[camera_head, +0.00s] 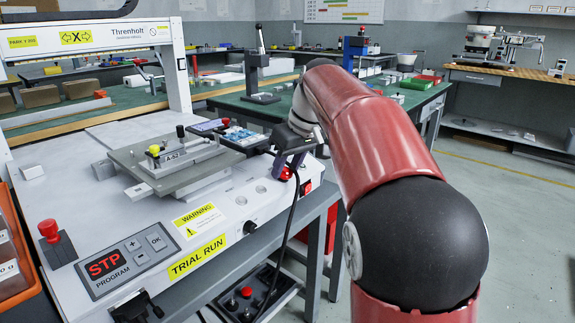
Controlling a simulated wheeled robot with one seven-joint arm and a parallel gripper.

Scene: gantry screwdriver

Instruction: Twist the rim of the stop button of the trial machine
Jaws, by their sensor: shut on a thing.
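The trial machine (100,212) is a white bench unit with a "TRIAL RUN" label on its front edge and a display reading "STP". A red stop button (286,174) sits at the right end of its front panel, partly hidden by my gripper. My gripper (287,168) comes down from above at that end, and its fingers are shut on the red button. The exact contact at the rim is too small to make out. Another red mushroom button (48,230) stands on a dark box at the machine's left, away from my gripper.
A grey plate with a fixture block (175,153) lies on the machine, left of my gripper. A small red switch (307,187) is just right of the stop button. A dark cable hangs in front. Floor is free at right.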

